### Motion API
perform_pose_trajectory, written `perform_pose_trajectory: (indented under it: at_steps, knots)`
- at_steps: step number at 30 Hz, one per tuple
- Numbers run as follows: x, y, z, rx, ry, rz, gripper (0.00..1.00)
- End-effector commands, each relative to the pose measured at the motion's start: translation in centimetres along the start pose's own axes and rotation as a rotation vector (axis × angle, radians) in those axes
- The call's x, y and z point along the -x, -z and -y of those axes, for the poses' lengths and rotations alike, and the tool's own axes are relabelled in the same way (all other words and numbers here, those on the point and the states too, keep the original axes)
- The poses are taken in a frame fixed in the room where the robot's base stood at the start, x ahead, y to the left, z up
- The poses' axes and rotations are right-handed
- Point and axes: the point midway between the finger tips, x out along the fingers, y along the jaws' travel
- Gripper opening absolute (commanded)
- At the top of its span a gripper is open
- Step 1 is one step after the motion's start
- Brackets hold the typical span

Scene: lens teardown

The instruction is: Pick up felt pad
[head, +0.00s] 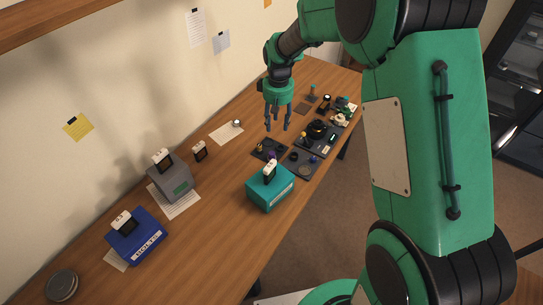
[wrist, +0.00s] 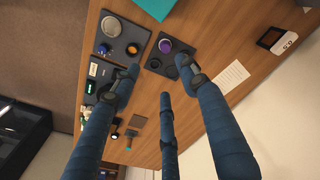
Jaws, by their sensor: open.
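A small flat brown square (wrist: 138,121) lies on the table in the wrist view, beside a small green-topped tool (wrist: 130,138). It looks like the felt pad, though I cannot be sure. In the head view a similar dark square (head: 302,108) lies on the far part of the table, right of my gripper. My gripper (head: 277,126) points down above the table, with its fingers spread, open and empty. In the wrist view my gripper (wrist: 161,75) has three blue fingers apart, with nothing between them; the brown square is below and left of the middle fingertip.
Dark trays with small parts (head: 303,163) stand on the table near my gripper. A teal box (head: 270,190), a grey box (head: 170,184) and a blue box (head: 137,240) stand nearer. A paper sheet (head: 226,134) lies by the wall. The table's middle is bare.

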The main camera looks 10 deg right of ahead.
Motion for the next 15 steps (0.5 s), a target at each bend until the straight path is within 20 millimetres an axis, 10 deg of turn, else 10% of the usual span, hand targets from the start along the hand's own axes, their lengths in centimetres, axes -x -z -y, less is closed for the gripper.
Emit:
perform_pose_trajectory:
  at_steps: [6, 15]
  knots:
    - [-6.0, 2.0, -0.3, 0.041, 0.017, 0.042, 0.44]
    - [-8.5, 2.7, -0.5, 0.06, 0.023, 0.057, 0.44]
